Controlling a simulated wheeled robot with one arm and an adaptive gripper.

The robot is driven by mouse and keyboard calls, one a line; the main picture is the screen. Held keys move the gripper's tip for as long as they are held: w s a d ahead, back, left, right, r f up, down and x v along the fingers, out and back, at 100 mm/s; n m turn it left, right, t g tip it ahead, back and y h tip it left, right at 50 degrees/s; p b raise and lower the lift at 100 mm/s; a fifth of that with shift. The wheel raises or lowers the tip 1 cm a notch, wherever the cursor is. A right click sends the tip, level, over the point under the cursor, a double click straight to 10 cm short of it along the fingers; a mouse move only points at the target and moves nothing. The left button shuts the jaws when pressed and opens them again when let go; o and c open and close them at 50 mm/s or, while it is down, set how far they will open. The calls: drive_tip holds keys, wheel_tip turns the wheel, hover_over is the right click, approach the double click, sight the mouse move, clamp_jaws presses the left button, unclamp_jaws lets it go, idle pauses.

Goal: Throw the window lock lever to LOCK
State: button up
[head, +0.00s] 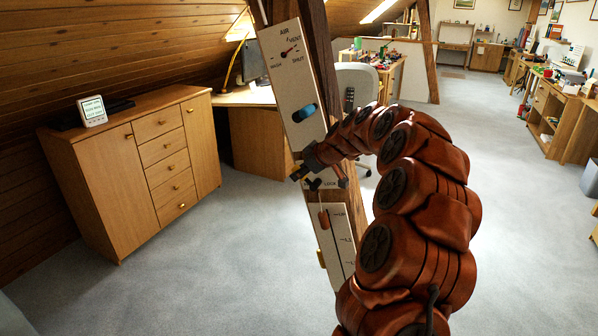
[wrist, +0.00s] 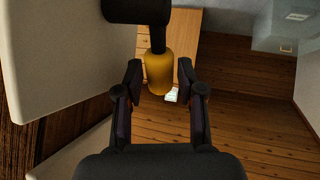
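The window lock lever shows in the wrist view as a yellow grip (wrist: 158,72) on a black stem and hub. My gripper (wrist: 160,80) is open, with one finger on each side of the yellow grip and a small gap visible at both sides. In the head view my gripper (head: 300,173) is at the middle of the post, beside the plate with the word LOCK (head: 330,185). A black part of the lever (head: 314,184) shows below my gripper; the yellow grip is hidden there. The lever's exact setting cannot be read.
Above is a pale panel (head: 287,85) with a dial and a blue handle (head: 305,113). Below is a scale plate with a reddish slider (head: 324,218). All sit on a timber post (head: 318,50). A wooden cabinet (head: 110,195) stands left, bearing a small white display (head: 92,111).

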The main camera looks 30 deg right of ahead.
drive_tip(key=shift+w+a+f, duration=0.1)
drive_tip(key=shift+w+f, duration=0.35)
drive_tip(key=shift+w, duration=0.1)
clamp_jaws()
